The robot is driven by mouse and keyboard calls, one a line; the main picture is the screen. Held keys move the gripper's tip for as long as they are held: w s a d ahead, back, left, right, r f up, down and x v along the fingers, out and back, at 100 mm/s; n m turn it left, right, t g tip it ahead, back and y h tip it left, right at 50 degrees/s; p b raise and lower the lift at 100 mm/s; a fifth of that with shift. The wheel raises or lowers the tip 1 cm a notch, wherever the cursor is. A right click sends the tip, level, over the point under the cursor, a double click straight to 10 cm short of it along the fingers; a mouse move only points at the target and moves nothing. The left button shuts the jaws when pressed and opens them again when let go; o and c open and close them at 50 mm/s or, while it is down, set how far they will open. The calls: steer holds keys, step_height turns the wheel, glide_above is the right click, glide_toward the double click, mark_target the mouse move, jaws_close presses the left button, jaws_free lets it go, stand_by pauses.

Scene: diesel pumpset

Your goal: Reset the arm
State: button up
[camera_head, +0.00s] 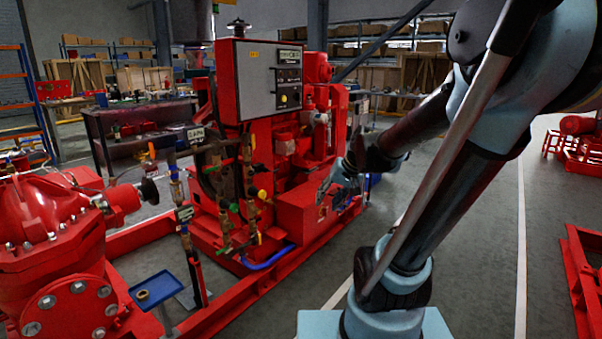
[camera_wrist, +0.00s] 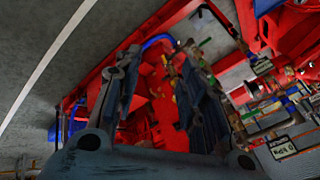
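My arm (camera_head: 445,170) comes down the right side of the head view and bends back left, with its forearm reaching toward the red pumpset (camera_head: 285,150). My gripper (camera_head: 335,190) is in front of the pumpset's lower right side, near a red box (camera_head: 303,213) on its base; I cannot tell the exact gap. In the wrist view my gripper (camera_wrist: 160,75) has its two fingers spread apart, with nothing held between them. Red frame parts and a blue hose (camera_wrist: 158,40) show beyond the fingers.
A grey control panel (camera_head: 270,80) tops the pumpset. A red pump (camera_head: 45,240) and a small blue tray (camera_head: 155,290) holding a ring stand at the left. A workbench (camera_head: 130,125) is behind. Open floor (camera_head: 480,240) lies to the right, with red frames at the far right.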

steer(key=s+d+f+g+h, duration=0.1)
steer(key=s+d+f+h, duration=0.1)
steer(key=s+d, duration=0.3)
steer(key=s+d+f+g+h, duration=0.1)
steer(key=s+d+f, duration=0.4)
steer(key=s, duration=0.7)
steer(key=shift+h, duration=0.7)
steer(key=shift+w, duration=0.1)
steer(key=shift+w+f, duration=0.2)
steer(key=shift+w, duration=0.25)
steer(key=shift+s, duration=0.15)
steer(key=shift+c, duration=0.6)
